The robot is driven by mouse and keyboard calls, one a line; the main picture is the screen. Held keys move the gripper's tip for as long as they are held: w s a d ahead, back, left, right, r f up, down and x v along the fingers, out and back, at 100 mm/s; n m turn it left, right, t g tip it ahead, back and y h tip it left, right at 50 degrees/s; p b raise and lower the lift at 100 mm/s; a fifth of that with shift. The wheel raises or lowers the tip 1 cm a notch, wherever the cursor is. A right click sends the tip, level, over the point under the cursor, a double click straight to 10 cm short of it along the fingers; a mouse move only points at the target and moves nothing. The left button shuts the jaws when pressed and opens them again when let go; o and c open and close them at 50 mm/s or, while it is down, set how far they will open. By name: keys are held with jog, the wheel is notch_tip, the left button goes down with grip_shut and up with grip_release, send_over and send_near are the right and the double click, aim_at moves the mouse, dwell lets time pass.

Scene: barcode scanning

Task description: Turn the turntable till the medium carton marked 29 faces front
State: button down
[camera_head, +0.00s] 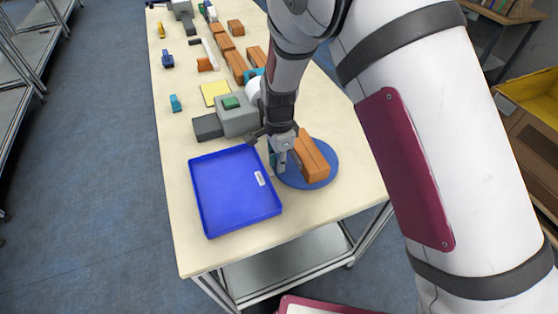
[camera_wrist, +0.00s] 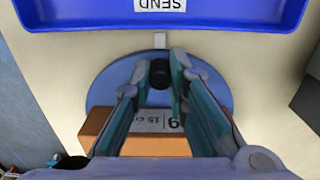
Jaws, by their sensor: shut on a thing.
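The blue round turntable (camera_head: 333,156) is near the front right of the table; it also shows in the wrist view (camera_wrist: 107,88). A brown carton (camera_head: 313,160) stands on it, and in the wrist view (camera_wrist: 97,130) it lies below the knob. Its white label (camera_wrist: 152,121) shows a 9 and "15 cm", upside down and partly hidden by a finger, so the full number cannot be read. A black knob (camera_wrist: 160,73) rises from the turntable. My gripper (camera_head: 281,169) is over the turntable's left part, its fingers (camera_wrist: 162,68) closed around the knob.
A blue tray (camera_head: 207,222) marked SEND is left of the turntable, close to its edge. A grey block with a green top (camera_head: 237,118) and a dark box (camera_head: 208,127) stand behind it. Several brown cartons (camera_head: 237,66) and small items are farther back. The front table strip is clear.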

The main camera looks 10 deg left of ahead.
jog(key=shift+r, duration=0.1)
jog(key=c, duration=1.5)
grip_release()
jog(key=shift+c, duration=0.2)
notch_tip(320, 180, up, 12)
